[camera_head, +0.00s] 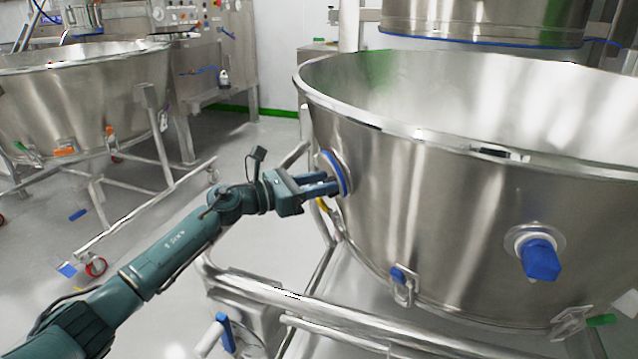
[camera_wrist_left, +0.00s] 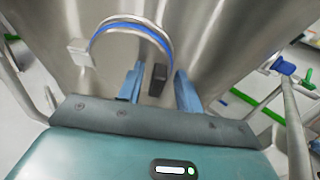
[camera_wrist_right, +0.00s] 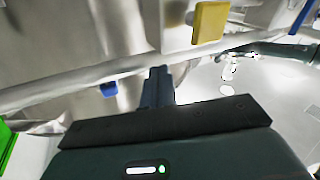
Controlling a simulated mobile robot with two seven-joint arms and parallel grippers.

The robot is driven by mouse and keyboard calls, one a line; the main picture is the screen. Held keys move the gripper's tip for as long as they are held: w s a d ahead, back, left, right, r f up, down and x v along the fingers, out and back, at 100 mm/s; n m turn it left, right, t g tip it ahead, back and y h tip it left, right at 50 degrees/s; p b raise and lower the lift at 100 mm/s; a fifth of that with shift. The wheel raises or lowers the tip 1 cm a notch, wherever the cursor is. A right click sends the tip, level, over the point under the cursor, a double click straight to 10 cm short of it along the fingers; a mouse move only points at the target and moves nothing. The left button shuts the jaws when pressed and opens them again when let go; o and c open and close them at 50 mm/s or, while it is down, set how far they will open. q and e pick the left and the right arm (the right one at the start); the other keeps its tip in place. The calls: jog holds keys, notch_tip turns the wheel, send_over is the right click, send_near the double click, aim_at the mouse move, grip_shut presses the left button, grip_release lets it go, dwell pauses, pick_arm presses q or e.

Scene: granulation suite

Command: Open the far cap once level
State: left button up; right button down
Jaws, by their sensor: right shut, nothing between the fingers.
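The large steel bowl (camera_head: 440,185) fills the right of the head view. On its left side is the far port with a blue ring (camera_head: 335,172), which also shows in the left wrist view (camera_wrist_left: 158,38). My left gripper (camera_head: 332,183) is at this port. Its two blue fingers (camera_wrist_left: 158,90) stand apart, with a small dark block (camera_wrist_left: 158,78) between them. I cannot tell whether they touch it. A blue cap (camera_head: 540,260) sits on the bowl's front port. My right gripper (camera_wrist_right: 157,72) shows only in the right wrist view, shut and empty, near a steel rail.
A steel frame rail (camera_head: 330,308) runs below the bowl, with a blue-handled valve (camera_head: 226,332) under it. Blue (camera_head: 398,275) and green (camera_head: 602,320) latches are near the bowl's bottom. A second bowl (camera_head: 75,95) stands back left. A yellow piece (camera_wrist_right: 210,22) is above my right gripper.

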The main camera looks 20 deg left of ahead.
pick_arm(q)
grip_shut()
jog(key=shift+a+f, duration=0.1)
jog(key=shift+a, duration=0.05)
dwell(0.4)
